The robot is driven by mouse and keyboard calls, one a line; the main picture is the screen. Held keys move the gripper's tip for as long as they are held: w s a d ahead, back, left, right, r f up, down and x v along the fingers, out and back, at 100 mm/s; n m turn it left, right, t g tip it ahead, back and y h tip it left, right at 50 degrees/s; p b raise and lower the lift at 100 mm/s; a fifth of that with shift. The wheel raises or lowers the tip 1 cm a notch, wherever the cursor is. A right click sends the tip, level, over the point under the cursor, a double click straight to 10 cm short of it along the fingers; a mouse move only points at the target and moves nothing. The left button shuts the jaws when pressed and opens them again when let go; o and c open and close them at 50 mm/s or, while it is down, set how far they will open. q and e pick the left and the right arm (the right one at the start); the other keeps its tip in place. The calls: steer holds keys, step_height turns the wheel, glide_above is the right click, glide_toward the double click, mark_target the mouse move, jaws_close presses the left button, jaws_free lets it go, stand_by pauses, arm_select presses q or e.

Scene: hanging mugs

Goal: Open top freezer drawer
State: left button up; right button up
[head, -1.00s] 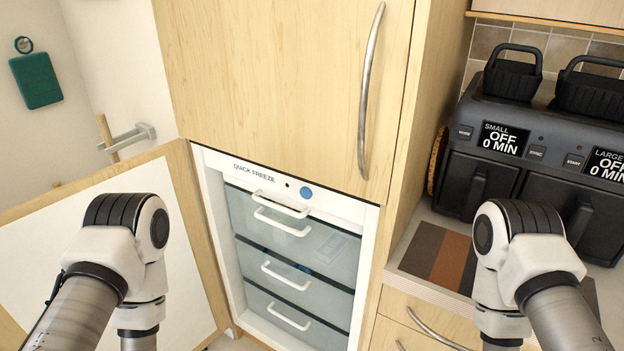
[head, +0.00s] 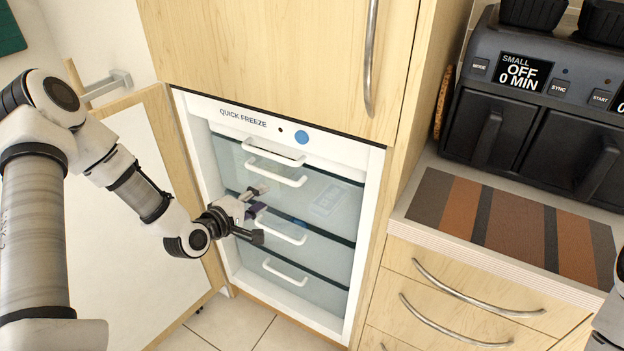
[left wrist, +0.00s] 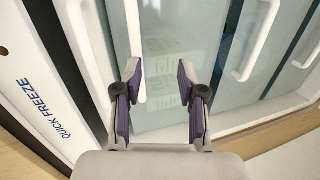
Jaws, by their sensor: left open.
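The freezer (head: 180,130) stands open, with several pale translucent drawers behind white bar handles. Two handles sit close together at the top: the upper one (head: 273,152) under the "QUICK FREEZE" panel, and one just below it (head: 275,174). All drawers look pushed in. My left gripper (head: 259,200) is open and empty, in front of the drawer fronts just below that second handle. In the left wrist view the open fingers (left wrist: 160,83) point at the drawer front. A white handle (left wrist: 133,30) runs beside the left-hand finger, which partly hides it; contact cannot be told. My right gripper is out of view.
The cabinet door (head: 110,240) is swung open at left, behind my left arm. A lower drawer handle (head: 280,230) is close to the gripper. At right are a counter with a striped mat (head: 490,225), wooden drawers (head: 470,300) and a black air fryer (head: 530,110).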

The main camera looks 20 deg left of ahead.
mark_target(268, 176)
arm_select(q)
steer(key=shift+n+t+y, duration=0.3)
steer(key=shift+n+t, duration=0.2)
steer(key=shift+t, duration=0.1)
steer(key=w, duration=0.2)
steer(key=w+a, duration=0.1)
steer(key=w, duration=0.2)
steer(key=w+r+b, duration=0.1)
steer(key=w, duration=0.2)
steer(key=shift+w+a, duration=0.1)
steer(key=shift+a, duration=0.1)
jaws_close()
